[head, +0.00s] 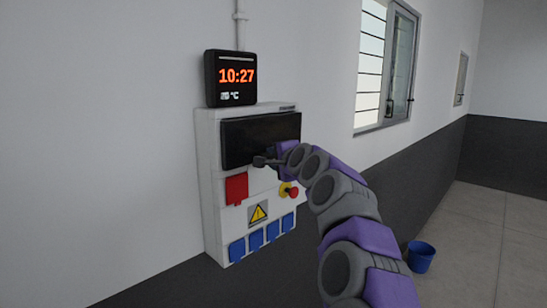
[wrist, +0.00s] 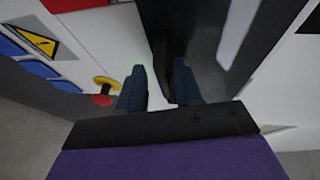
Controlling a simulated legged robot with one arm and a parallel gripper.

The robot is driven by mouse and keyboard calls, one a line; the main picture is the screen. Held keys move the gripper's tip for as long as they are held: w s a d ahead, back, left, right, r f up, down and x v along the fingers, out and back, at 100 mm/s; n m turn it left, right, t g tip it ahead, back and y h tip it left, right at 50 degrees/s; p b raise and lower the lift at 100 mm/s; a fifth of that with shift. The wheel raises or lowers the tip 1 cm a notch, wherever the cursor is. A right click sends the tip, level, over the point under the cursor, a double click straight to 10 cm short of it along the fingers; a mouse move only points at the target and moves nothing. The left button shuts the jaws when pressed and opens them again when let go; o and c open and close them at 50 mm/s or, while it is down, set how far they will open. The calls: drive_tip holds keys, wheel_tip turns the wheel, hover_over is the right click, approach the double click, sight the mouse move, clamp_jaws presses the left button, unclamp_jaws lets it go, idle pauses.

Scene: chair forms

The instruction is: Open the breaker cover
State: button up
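The breaker box (head: 210,180) is a white panel on the wall. Its dark, glossy breaker cover (head: 262,138) spans the upper front and looks closed. My gripper (head: 264,161) is at the cover's lower edge, near the middle. In the wrist view, the two fingers of my gripper (wrist: 159,84) are apart. The dark cover (wrist: 215,40) fills the upper middle there, and a dark protruding part of its edge lies at the gap between the fingers. I cannot tell whether the fingers touch it.
Below the cover are a red socket (head: 236,188), a red and yellow knob (head: 289,190), a warning sign (head: 258,213) and several blue sockets (head: 255,240). A clock (head: 231,77) sits above the box. A blue bucket (head: 420,257) stands on the floor at right.

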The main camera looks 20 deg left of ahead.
drive_tip(key=shift+w+d+r, duration=0.1)
drive_tip(key=shift+w+d, duration=0.05)
drive_tip(key=shift+d, duration=0.3)
drive_tip(key=shift+w+d+r, duration=0.1)
drive_tip(key=shift+d, duration=0.35)
drive_tip(key=shift+s+a, duration=0.1)
drive_tip(key=shift+a, duration=0.05)
drive_tip(key=shift+c, duration=0.4)
drive_tip(key=shift+a+f, duration=0.2)
drive_tip(key=shift+a, duration=0.6)
drive_tip(key=c, duration=0.4)
clamp_jaws()
drive_tip(key=shift+d, duration=0.4)
drive_tip(key=shift+f, duration=0.1)
